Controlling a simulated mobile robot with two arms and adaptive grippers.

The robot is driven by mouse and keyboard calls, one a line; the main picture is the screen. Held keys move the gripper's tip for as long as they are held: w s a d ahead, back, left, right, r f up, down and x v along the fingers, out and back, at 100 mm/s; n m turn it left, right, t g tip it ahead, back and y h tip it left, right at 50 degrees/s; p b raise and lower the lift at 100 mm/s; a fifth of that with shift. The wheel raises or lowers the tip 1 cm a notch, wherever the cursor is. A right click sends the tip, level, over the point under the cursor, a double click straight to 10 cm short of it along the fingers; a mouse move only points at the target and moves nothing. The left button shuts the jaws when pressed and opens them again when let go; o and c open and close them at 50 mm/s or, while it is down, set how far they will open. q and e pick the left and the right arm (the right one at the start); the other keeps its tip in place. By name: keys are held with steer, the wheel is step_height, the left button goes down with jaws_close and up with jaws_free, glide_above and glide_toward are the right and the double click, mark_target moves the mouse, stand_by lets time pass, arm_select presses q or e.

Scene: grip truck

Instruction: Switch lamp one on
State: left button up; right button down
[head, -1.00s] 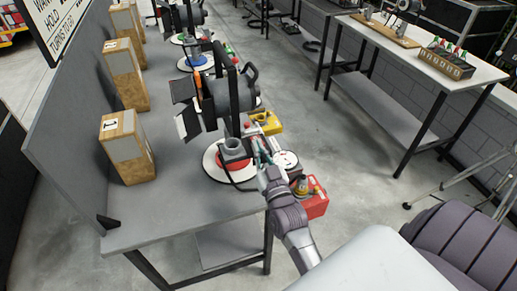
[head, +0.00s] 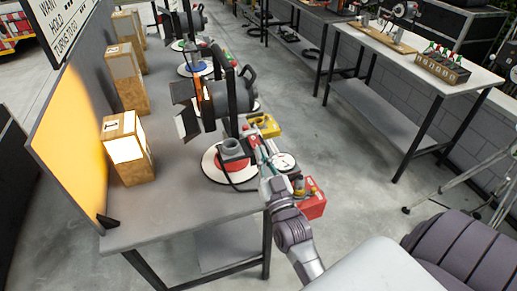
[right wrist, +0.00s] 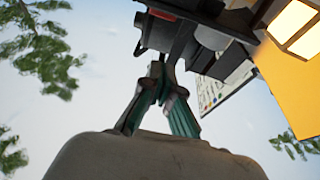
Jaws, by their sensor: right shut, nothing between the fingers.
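The nearest stage lamp (head: 228,98) is black, with open flaps facing the grey panel, and stands at a white round base with a red middle (head: 232,162). Opposite it, a wooden box (head: 130,172) has a bright white face, and the panel (head: 75,130) behind glows orange. The lit box (right wrist: 298,25) and panel (right wrist: 285,75) also show in the right wrist view. My right gripper (head: 264,155) is beside the lamp's base, at the table's right edge. In the right wrist view its teal fingers (right wrist: 158,70) are shut and empty, near a dark lamp part. My left gripper is out of view.
More lamps and wooden boxes (head: 125,76) stand farther along the table. A yellow box (head: 264,125) and a red box (head: 312,203) are at its right edge. Another table (head: 420,65) stands across the open floor.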

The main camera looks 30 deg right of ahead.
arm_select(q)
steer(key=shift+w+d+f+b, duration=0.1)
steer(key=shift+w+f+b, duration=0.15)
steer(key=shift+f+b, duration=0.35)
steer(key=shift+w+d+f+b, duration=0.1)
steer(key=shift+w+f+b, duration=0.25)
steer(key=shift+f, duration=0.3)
arm_select(e)
steer(key=s+f, duration=0.2)
steer(key=s, duration=0.1)
steer(key=s+a+f, duration=0.1)
steer(key=s, duration=0.1)
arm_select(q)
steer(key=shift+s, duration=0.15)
